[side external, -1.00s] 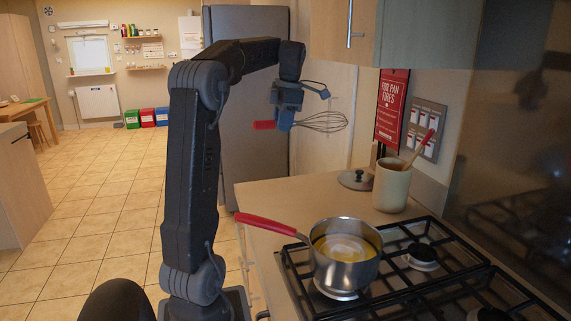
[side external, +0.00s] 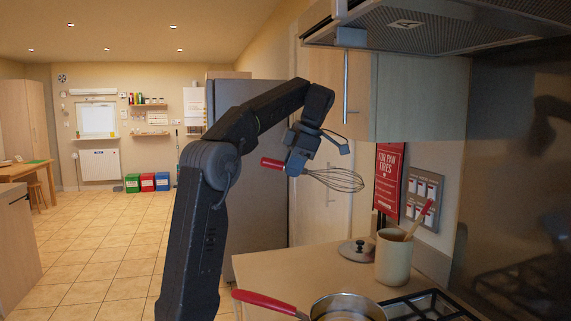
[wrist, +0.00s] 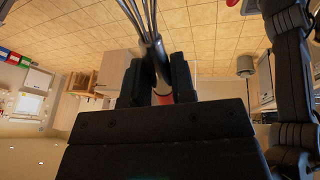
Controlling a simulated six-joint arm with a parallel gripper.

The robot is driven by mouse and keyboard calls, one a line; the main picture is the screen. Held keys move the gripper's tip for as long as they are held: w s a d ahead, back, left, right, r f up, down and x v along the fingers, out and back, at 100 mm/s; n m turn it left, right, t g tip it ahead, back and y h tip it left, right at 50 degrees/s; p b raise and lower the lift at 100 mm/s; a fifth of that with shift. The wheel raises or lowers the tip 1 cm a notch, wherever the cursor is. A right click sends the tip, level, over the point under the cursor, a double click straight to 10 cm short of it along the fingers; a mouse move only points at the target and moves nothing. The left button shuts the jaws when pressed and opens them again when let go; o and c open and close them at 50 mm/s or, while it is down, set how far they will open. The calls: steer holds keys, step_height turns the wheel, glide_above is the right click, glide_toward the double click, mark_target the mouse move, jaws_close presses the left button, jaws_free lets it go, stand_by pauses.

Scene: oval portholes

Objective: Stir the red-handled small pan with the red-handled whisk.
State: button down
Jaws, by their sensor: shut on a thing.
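The red-handled whisk (side external: 338,179) is in my gripper (side external: 298,160), high above the worktop and clear of the pan. Its red handle end sticks out to the left and its wire loops point right and slightly down. In the wrist view the whisk's metal shaft (wrist: 151,42) rises from between the jaws of my gripper (wrist: 157,80), shut on the handle. The red-handled small pan (side external: 347,307) is at the bottom edge of the side view, below and right of the gripper. Its red handle (side external: 268,302) points left; its lower part and most of its contents are cut off.
A cream crock (side external: 393,260) with a red-handled utensil stands behind the pan, beside a lid (side external: 358,250) on the worktop (side external: 290,270). The hob grate (side external: 430,305) is at the right. A cupboard (side external: 420,95) and hood (side external: 440,25) hang above right of the whisk.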

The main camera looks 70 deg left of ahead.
mark_target(303, 173)
steer(key=s+d+m+t+y, duration=0.2)
steer(key=d+m+t+y, duration=0.3)
steer(key=d+m+y, duration=0.65)
step_height(303, 173, down, 16)
steer(key=d+h, duration=0.1)
steer(key=d, duration=0.1)
steer(key=shift+s+d, duration=0.15)
steer(key=shift+d, duration=0.2)
steer(key=shift+m, duration=0.25)
